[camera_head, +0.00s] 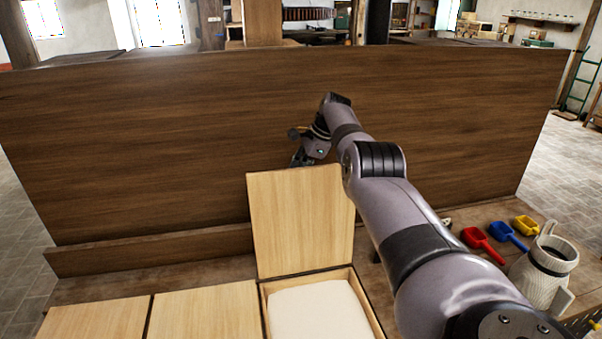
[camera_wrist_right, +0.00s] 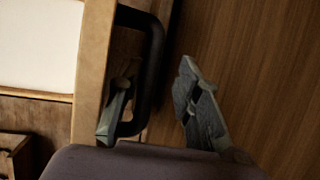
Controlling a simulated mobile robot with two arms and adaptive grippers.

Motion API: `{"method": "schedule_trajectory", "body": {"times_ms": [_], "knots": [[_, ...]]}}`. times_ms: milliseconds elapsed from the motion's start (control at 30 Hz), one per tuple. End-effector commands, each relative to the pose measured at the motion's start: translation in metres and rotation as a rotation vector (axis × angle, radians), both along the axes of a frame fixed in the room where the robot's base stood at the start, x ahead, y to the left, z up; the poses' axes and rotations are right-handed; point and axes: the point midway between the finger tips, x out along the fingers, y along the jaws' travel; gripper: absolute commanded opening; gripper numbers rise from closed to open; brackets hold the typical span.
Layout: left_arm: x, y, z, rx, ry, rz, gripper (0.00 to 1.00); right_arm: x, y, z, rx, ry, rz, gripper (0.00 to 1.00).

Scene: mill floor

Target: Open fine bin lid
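A pale wooden bin lid (camera_head: 300,220) stands raised, roughly upright, at the back of the rightmost bin (camera_head: 377,318); I see no label naming it the fine bin. White contents (camera_head: 318,310) fill the open bin. My right gripper (camera_head: 304,157) is at the lid's top edge, partly hidden behind it. In the right wrist view the black lid handle (camera_wrist_right: 157,65) lies between the spread fingers of my right gripper (camera_wrist_right: 155,112). One finger is between handle and lid, the other stands apart on the outer side. My left gripper is not in view.
Two shut bin lids (camera_head: 205,312) (camera_head: 95,318) lie to the left. A dark wooden panel (camera_head: 200,140) rises close behind. Red (camera_head: 480,242), blue (camera_head: 507,234) and yellow scoops (camera_head: 526,226) and a pale jug (camera_head: 541,278) stand on the right.

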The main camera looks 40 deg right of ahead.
Motion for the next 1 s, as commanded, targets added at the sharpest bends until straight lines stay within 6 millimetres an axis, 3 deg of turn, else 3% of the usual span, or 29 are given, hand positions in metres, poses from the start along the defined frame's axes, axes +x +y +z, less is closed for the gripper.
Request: {"method": "schedule_trajectory", "body": {"times_ms": [33, 100, 467, 667, 1000], "knots": [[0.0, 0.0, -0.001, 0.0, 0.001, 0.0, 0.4, -0.002, 0.003, -0.01, 0.003, 0.016, 0.003, 0.29], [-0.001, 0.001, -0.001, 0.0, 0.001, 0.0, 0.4, -0.002, 0.003, -0.009, 0.004, 0.015, 0.004, 0.33], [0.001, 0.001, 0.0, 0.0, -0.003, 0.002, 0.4, -0.003, 0.0, -0.001, 0.002, 0.011, 0.003, 0.33], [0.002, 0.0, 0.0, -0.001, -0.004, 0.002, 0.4, -0.01, -0.007, 0.021, 0.0, 0.01, 0.002, 0.33], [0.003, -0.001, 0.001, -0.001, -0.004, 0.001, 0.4, -0.031, -0.023, 0.086, 0.005, 0.013, 0.004, 0.33]]}}
